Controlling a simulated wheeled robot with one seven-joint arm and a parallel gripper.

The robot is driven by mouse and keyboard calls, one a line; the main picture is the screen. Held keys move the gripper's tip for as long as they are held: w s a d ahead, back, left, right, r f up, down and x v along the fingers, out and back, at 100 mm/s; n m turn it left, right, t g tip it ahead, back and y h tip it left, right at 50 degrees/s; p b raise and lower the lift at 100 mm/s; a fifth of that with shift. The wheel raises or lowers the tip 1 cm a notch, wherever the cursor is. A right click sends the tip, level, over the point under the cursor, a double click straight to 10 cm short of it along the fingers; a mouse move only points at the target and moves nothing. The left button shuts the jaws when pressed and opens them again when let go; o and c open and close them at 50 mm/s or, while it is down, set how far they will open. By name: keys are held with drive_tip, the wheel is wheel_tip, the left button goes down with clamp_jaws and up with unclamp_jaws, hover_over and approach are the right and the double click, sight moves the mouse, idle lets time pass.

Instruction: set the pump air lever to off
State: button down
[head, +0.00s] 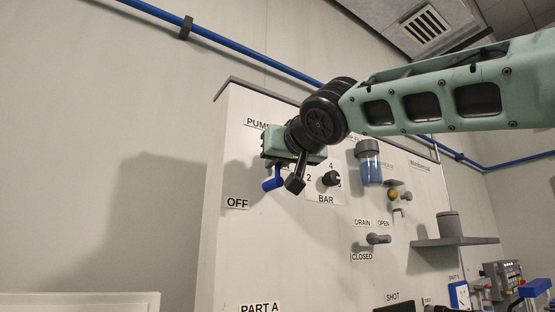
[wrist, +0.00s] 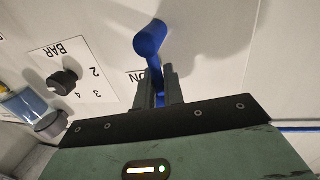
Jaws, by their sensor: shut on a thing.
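The pump air lever (head: 272,183) is blue and sits on the pale panel below the partly hidden PUMP label (head: 256,122). The OFF label (head: 237,203) is to its lower left. In the wrist view the lever's round blue end (wrist: 150,40) sticks out past the fingertips, and its thin blue stem runs between them. A partly covered ON label (wrist: 153,78) shows beside the fingers.
A black BAR knob (head: 330,178) is close to the right of my gripper. Farther right are a blue-bowled filter (head: 369,164), a grey drain lever (head: 378,239) and a grey shelf (head: 455,242). The panel left of the lever, around the OFF label, is clear.

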drive_tip(key=shift+s+r, duration=0.15)
drive_tip(key=shift+r, duration=0.2)
drive_tip(key=a+n+b, duration=0.1)
drive_tip(key=n+b, duration=0.1)
drive_tip(key=n, duration=0.1)
drive_tip(key=s+f+n+y+b, duration=0.1)
drive_tip(key=n+b, duration=0.1)
drive_tip(key=n, duration=0.1)
drive_tip(key=s+a+n+t+b, duration=0.1)
drive_tip(key=n+b, duration=0.2)
drive_tip(key=shift+a+f+n+y, duration=0.25)
drive_tip(key=shift+a+n+y, duration=0.05)
drive_tip(key=shift+a, duration=0.05)
drive_tip(key=n, duration=0.2)
drive_tip(key=f+n+y+b, duration=0.1)
drive_tip(key=n, duration=0.1)
drive_tip(key=a+n, duration=0.1)
drive_tip(key=n, duration=0.1)
drive_tip(key=shift+s+f+y, duration=0.35)
drive_tip(key=shift+y, duration=0.05)
drive_tip(key=shift+a+f+n+g+y, duration=0.2)
drive_tip(key=shift+f+n+y, duration=0.2)
drive_tip(key=shift+n, duration=0.75)
drive_tip(key=shift+a+f+n+g+y, duration=0.1)
drive_tip(key=shift+f+n+g+y, duration=0.25)
drive_tip(key=shift+n, duration=0.8)
drive_tip(key=shift+f, duration=0.25)
